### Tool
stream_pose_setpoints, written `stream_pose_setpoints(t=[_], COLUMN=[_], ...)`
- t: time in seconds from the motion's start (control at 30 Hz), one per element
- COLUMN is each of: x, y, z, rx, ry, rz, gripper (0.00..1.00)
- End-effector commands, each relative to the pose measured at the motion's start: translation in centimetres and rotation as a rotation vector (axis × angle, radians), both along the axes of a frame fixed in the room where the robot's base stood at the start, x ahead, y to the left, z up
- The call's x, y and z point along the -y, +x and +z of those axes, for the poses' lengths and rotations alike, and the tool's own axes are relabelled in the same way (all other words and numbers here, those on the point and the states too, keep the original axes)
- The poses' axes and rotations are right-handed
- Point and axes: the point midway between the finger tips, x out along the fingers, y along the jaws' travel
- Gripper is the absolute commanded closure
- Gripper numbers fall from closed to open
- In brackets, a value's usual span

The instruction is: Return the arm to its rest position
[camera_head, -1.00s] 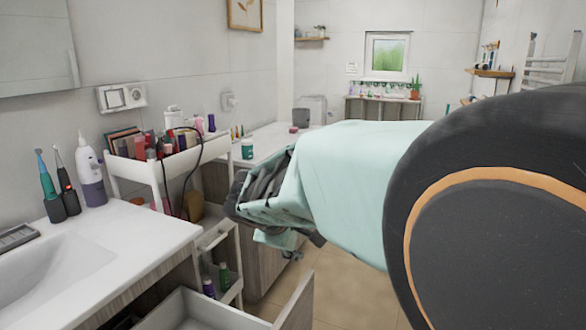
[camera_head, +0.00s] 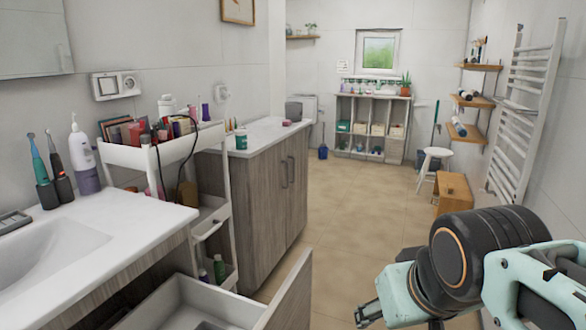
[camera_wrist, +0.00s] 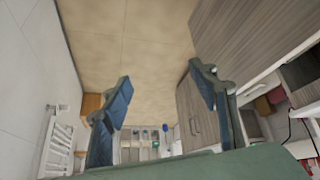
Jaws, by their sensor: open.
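My arm shows at the lower right of the head view, folded back near my body. My gripper (camera_head: 368,312) is at the bottom of that view, low over the floor and apart from the furniture. In the wrist view my gripper (camera_wrist: 160,95) has its two blue-lined fingers spread wide with nothing between them.
A white cart (camera_head: 160,157) full of cosmetics stands left of a wooden cabinet (camera_head: 275,185). An open drawer (camera_head: 190,306) juts out in front. A towel radiator (camera_head: 527,110) and a small wooden stool (camera_head: 453,190) are at right. The middle floor (camera_head: 350,215) is clear.

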Motion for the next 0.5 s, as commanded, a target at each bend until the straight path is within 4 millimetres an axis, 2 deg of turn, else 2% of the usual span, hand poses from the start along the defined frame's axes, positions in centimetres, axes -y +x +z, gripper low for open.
stream_pose_setpoints(t=[0.03,0.2,0.23,0.5], x=[-0.2,-1.6,-1.6,-1.6], y=[-1.3,-4.9,-4.6,-4.5], z=[-1.4,-4.5,-2.4,3.4], rx=[-0.019,-0.089,-0.086,-0.085], ry=[0.016,0.071,0.070,0.068], rz=[-0.030,-0.111,-0.103,-0.097], gripper=[0.46,0.46,0.46,0.46])
